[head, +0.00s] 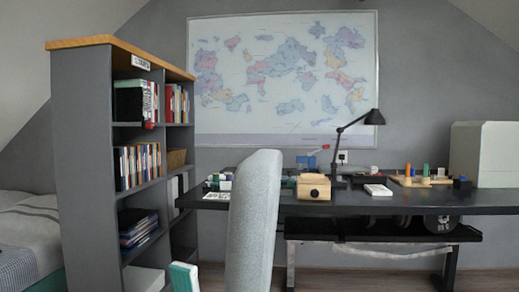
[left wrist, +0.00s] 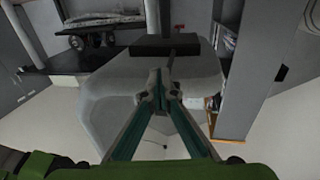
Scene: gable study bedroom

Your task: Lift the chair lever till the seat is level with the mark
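The grey chair's tall backrest (head: 255,220) stands in front of the desk in the head view; its seat and lever are below the frame. A teal part of my left gripper (head: 184,277) shows at the bottom edge, left of the backrest. The left wrist view is upside down and shows the pale seat underside (left wrist: 105,100) with a dark mechanism block (left wrist: 165,46). A thin lever (left wrist: 172,62) runs from the block to my left fingertips (left wrist: 160,82), which are together; whether it lies between or beside them is unclear. No level mark is seen. My right gripper is out of view.
A dark desk (head: 420,204) stands behind the chair with a black lamp (head: 350,128), a wooden box (head: 313,187) and small items on it. A grey bookshelf (head: 85,165) stands at left, beside a bed (head: 28,235). A map (head: 285,80) hangs on the wall.

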